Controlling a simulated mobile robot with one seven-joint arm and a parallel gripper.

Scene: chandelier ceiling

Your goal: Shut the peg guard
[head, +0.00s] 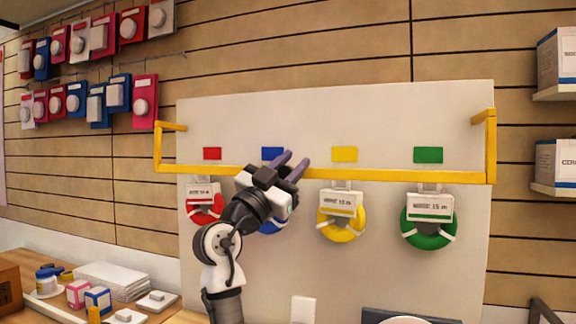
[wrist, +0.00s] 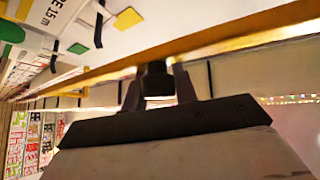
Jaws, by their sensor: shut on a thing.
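The peg guard (head: 400,175) is a yellow bar frame in front of a white board (head: 300,120). Its long bar runs level across the board, below the coloured labels and just above the hanging coils, with a bent arm at each end. My gripper (head: 295,160) is shut on the long bar, left of its middle, between the blue and yellow labels. In the wrist view the bar (wrist: 225,38) crosses diagonally at my fingertips (wrist: 157,75). The exact contact is partly hidden there.
Red (head: 205,214), blue (head: 270,227), yellow (head: 343,230) and green (head: 430,236) coils hang on pegs; my arm partly covers the blue one. A cluttered counter (head: 45,258) stands at lower left. Boxed goods sit on shelves (head: 556,190) at right.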

